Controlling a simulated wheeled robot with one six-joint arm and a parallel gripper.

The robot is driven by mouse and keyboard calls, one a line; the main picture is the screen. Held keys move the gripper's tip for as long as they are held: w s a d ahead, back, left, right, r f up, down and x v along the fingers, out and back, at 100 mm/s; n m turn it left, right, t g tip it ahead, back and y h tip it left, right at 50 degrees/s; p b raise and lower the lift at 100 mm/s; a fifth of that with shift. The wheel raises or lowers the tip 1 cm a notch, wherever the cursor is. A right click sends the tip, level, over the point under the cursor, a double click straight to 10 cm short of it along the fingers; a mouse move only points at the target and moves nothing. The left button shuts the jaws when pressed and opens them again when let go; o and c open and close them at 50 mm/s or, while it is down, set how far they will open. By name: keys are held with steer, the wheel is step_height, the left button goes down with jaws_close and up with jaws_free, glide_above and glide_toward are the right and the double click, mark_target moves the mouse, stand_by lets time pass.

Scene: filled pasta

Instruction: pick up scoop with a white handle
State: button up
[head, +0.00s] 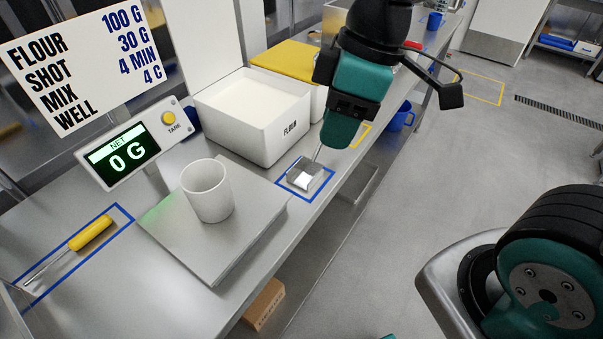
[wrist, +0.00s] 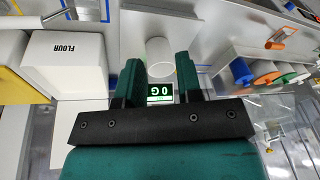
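The scoop (head: 305,175) is a grey metal scoop resting in a blue-outlined square on the bench in the head view. A thin shank rises from it toward my gripper; no white handle shows, and my gripper may hide it. My gripper (head: 338,135) is just above and to the right of the scoop, pointing down. In the wrist view my gripper (wrist: 158,75) has its two teal fingers apart with a clear gap. I cannot make out the scoop between them, and contact with it cannot be told.
A white flour bin (head: 256,115) stands close behind the scoop. A white cup (head: 206,190) stands on a scale plate (head: 170,228) to the left; its display (head: 122,155) reads 0 G. A yellow-handled tool (head: 90,233) lies far left. The bench edge is near the scoop.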

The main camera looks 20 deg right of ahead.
steer(key=w+d+f+n+h+b, duration=0.1)
steer(key=w+d+f+n, duration=0.1)
steer(key=w+f+n, duration=0.5)
steer(key=w+d+f+n+h+b, duration=0.1)
steer(key=w+d+f+n+h, duration=0.1)
steer(key=w+n, duration=0.45)
steer(key=p, duration=0.2)
glide_above(317, 175)
steer(key=shift+m, duration=0.25)
steer(key=f, duration=1.2)
steer(key=shift+w+f, duration=0.3)
steer(key=shift+w, duration=0.1)
steer(key=shift+s+f+p, duration=0.15)
steer(key=shift+f+p, duration=0.3)
steer(key=shift+f, duration=0.95)
steer(key=shift+s+f+p, duration=0.15)
steer(key=shift+f+p, duration=0.3)
steer(key=shift+f, duration=0.9)
steer(key=shift+c, duration=0.2)
jaws_close()
